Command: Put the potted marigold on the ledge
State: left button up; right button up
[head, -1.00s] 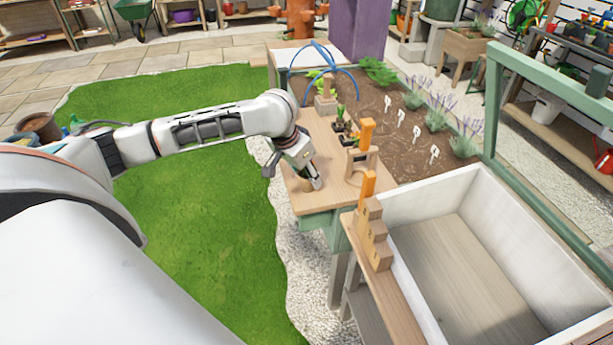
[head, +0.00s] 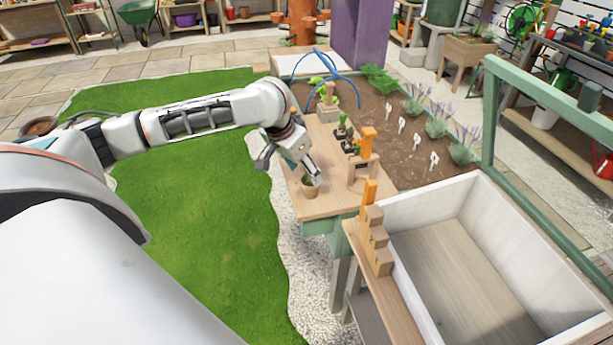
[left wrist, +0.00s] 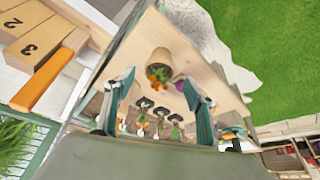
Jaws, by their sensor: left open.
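The potted marigold (head: 310,189) stands upright in a small tan pot near the front left edge of the wooden table (head: 327,205). In the left wrist view the pot (left wrist: 159,62) shows orange flowers and a little green. My left gripper (head: 315,174) is open and empty, just above and beside the plant. In the left wrist view the gripper's fingers (left wrist: 158,82) are spread apart, with the pot beyond their tips. A narrow wooden ledge (head: 391,306) runs along the white trough's near side. My right gripper is not in view.
Stepped wooden blocks with an orange upright (head: 376,240) stand on the ledge. A second wooden stand (head: 362,172) and several seedlings (head: 347,140) stand on the table. The white trough (head: 470,270) is empty. A soil bed (head: 400,155) lies behind.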

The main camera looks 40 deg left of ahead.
pick_arm(q)
jog(key=p+v, duration=0.1)
jog(key=v, duration=0.4)
jog(key=shift+r, duration=0.3)
jog(key=shift+s, duration=0.1)
